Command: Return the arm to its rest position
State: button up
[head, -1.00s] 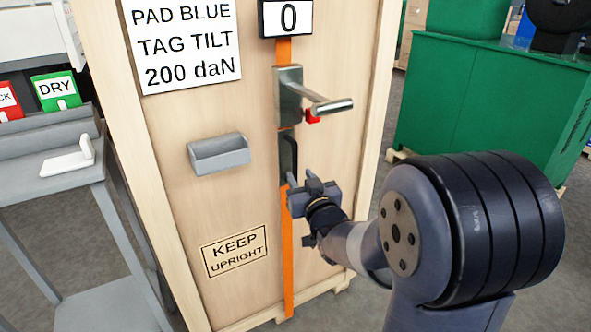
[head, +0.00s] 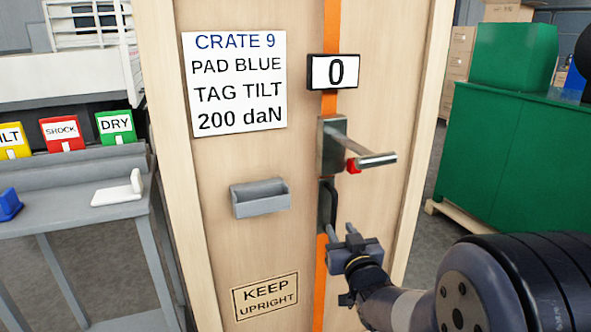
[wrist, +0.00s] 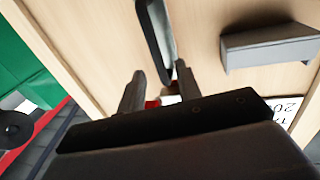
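My gripper (head: 342,243) is low in front of the wooden crate's face (head: 215,215), just below and beside a black handle-like part (head: 327,205) on the orange strap. In the wrist view its two fingers (wrist: 158,85) stand apart, with nothing visibly held between them. The black part (wrist: 155,40) shows just beyond the fingers there; I cannot tell whether they touch it. My arm is stretched from the lower right of the head view toward the crate.
Above the gripper, a metal lever (head: 362,158) with a red piece sticks out under a display reading 0 (head: 335,72). A grey bin (head: 259,198) is on the crate face. A grey bench (head: 70,175) with tags stands left, a green box (head: 505,155) right.

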aim_at(335, 215)
jog(key=w, duration=0.8)
jog(key=shift+w+a, duration=0.15)
jog(key=shift+a, duration=0.25)
jog(key=shift+d+r+p, duration=0.1)
jog(key=shift+d+p, duration=0.15)
jog(key=shift+p, duration=0.05)
jog(key=shift+w+d, duration=0.1)
jog(key=shift+d, duration=0.35)
